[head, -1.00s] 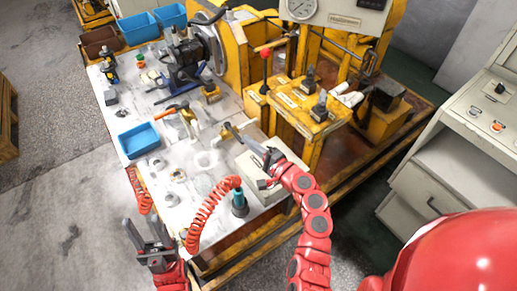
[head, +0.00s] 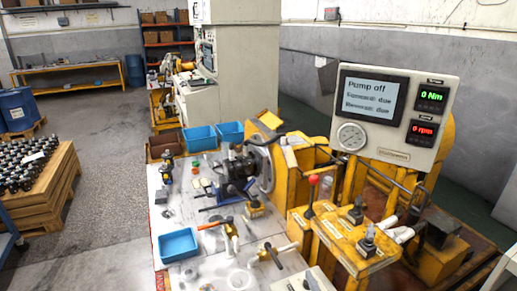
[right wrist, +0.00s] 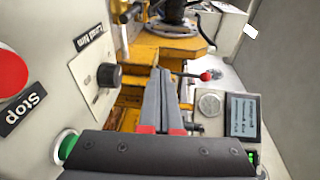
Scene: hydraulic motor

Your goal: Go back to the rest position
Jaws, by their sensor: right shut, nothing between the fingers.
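My right gripper (right wrist: 164,74) shows in the right wrist view. Its two dark fingers lie together, with nothing between them. It is beside a pale control panel (right wrist: 85,55) with a red Stop button (right wrist: 12,73), a black knob (right wrist: 107,75) and a green button (right wrist: 66,143). The fingers appear apart from these controls. In the head view, only a small dark part near the bottom edge may belong to this gripper; the right arm is out of frame. My left gripper is not in view.
A bench (head: 205,278) holds blue bins (head: 178,244), tools and a motor (head: 238,168). A yellow test stand (head: 350,250) with levers stands right of it. Its display (head: 372,95) reads "Pump off". A pallet of parts (head: 45,190) is at left; open floor (head: 110,150) lies between.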

